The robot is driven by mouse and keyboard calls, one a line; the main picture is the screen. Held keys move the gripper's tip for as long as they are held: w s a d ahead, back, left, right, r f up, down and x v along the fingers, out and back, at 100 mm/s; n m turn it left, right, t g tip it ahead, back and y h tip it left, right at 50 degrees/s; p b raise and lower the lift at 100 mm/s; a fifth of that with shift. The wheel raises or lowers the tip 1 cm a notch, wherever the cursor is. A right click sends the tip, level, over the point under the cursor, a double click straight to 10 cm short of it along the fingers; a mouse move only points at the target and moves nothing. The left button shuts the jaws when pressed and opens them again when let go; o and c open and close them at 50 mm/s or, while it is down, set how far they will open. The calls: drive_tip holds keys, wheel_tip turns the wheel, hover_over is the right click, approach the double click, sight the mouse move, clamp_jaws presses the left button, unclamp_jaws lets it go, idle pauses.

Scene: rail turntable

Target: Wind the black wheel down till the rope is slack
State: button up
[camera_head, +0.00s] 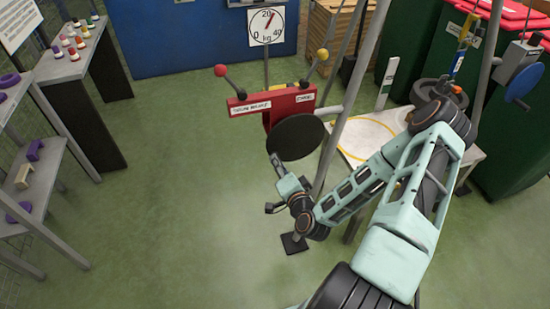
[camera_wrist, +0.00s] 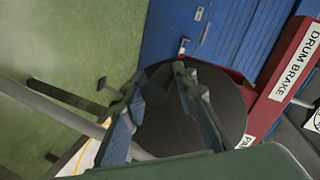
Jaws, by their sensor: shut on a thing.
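The black wheel (camera_head: 296,138) is a flat round disc on the front of a red housing on a stand. It fills the middle of the wrist view (camera_wrist: 215,120). My gripper (camera_head: 273,158) is at the wheel's lower left edge. In the wrist view my fingers (camera_wrist: 160,82) reach over the wheel face, shut on a dark part of it that is mostly hidden between them. No rope can be made out clearly.
The red housing (camera_head: 270,103) carries a red-knobbed lever (camera_head: 221,71) and a yellow-knobbed lever (camera_head: 322,55). A dial marked kg (camera_head: 267,24) stands behind.

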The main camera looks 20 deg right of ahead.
drive_tip(key=shift+f, duration=0.1)
clamp_jaws()
drive_tip(key=shift+s, duration=0.1)
drive_tip(key=shift+d+f, duration=0.1)
drive_tip(key=shift+f, duration=0.05)
drive_tip(key=shift+f+b, duration=0.2)
drive_tip(key=shift+b, duration=0.1)
drive_tip(key=shift+d+f+n+h+b, duration=0.4)
drive_tip(key=shift+d+f+n+b, duration=0.15)
drive_tip(key=shift+n, duration=0.35)
drive_tip(key=shift+s, duration=0.1)
drive_tip(key=shift+d+f+n+h+b, duration=0.4)
drive_tip(key=shift+d+f+n+b, duration=0.3)
drive_tip(key=shift+n+b, duration=0.2)
